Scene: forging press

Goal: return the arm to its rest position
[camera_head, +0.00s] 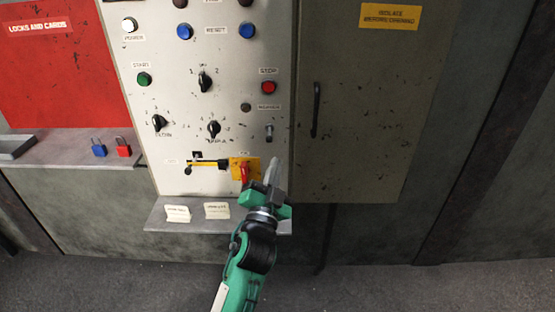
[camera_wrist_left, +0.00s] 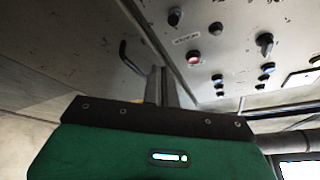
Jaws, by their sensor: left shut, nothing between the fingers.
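My left arm comes up from the bottom middle in the head view. Its green and grey left gripper (camera_head: 273,163) is shut and empty, in front of the lower right of the control panel (camera_head: 230,60). The gripper's tips lie just right of a red handle (camera_head: 244,174) on a yellow plate (camera_head: 236,163); whether they touch anything cannot be told. In the left wrist view the closed fingers (camera_wrist_left: 160,75) point toward the panel and the door beside it. My right gripper does not show.
A grey cabinet door with a black handle (camera_head: 316,110) is right of the panel. A small shelf (camera_head: 165,223) below the panel holds two white cards (camera_head: 217,210). A blue padlock (camera_head: 99,148) and a red padlock (camera_head: 123,147) are at left, under a red board (camera_head: 60,85). The floor in front looks clear.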

